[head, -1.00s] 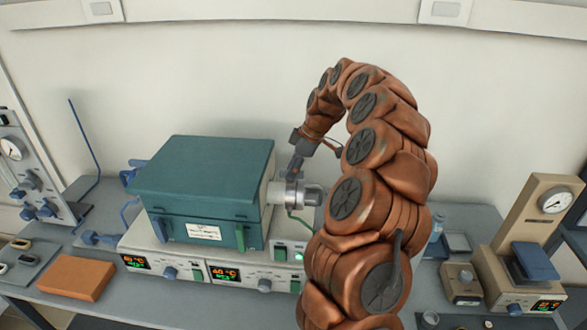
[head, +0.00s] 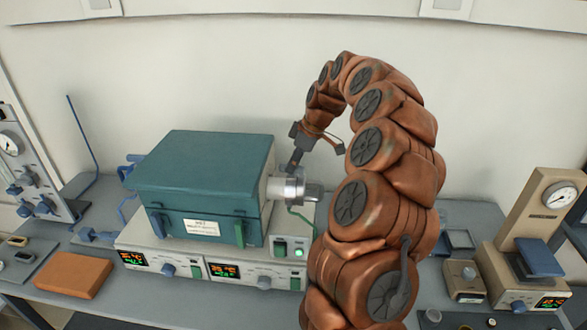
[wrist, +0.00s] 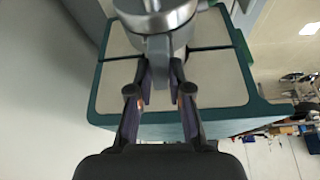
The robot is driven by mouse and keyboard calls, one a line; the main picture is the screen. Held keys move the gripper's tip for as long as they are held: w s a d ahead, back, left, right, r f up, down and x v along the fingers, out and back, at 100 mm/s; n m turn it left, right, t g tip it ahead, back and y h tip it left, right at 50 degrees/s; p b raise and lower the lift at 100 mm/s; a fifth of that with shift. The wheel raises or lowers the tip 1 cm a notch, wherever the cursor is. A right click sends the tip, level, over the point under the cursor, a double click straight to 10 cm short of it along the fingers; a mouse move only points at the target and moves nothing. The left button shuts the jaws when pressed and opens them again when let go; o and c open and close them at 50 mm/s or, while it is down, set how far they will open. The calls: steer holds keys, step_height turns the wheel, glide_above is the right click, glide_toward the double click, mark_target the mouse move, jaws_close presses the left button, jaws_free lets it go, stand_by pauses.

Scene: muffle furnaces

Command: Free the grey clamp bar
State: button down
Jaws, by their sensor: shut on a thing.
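The grey clamp bar (wrist: 158,50) shows in the wrist view as a short flat bar below a round silver fitting (wrist: 155,14). My gripper (wrist: 161,76) is shut on the bar, with one finger on each side. In the head view the silver fitting (head: 286,188) sticks out from the right side of the teal furnace box (head: 203,175). My gripper (head: 295,160) comes down onto it from above. The bar is too small there to make out, and its far end is hidden in the wrist view.
The furnace stands on white control units (head: 180,263) with lit displays. An orange-brown block (head: 74,275) lies at the left. A beige gauge stand (head: 535,225) is at the right. My arm hides part of the bench. A plain wall is behind.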

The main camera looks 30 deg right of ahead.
steer(key=m+b, duration=0.1)
steer(key=b, duration=0.1)
steer(key=f+m+h+b, duration=0.1)
steer(key=m+b, duration=0.1)
steer(key=b, duration=0.1)
steer(key=shift+s+t, duration=0.1)
steer(key=shift+t, duration=0.3)
steer(key=m+h+b, duration=0.1)
steer(key=m+b, duration=0.4)
steer(key=shift+a+r+t+h+b, duration=0.1)
steer(key=shift+r+t+h+b, duration=0.1)
steer(key=shift+t+h+b, duration=0.15)
steer(key=m+h+b, duration=0.1)
steer(key=m+b, duration=0.2)
steer(key=shift+a+h, duration=0.1)
steer(key=shift+h, duration=0.15)
steer(key=m+b, duration=0.1)
steer(key=m, duration=0.1)
steer(key=m+g+h+b, duration=0.1)
steer(key=m, duration=0.2)
steer(key=shift+a+r+m+h+b, duration=0.1)
steer(key=shift+r+m+h+b, duration=0.15)
steer(key=shift+m+h+b, duration=0.15)
steer(key=shift+g, duration=0.25)
steer(key=c, duration=1.1)
jaws_free()
steer(key=shift+r, duration=0.1)
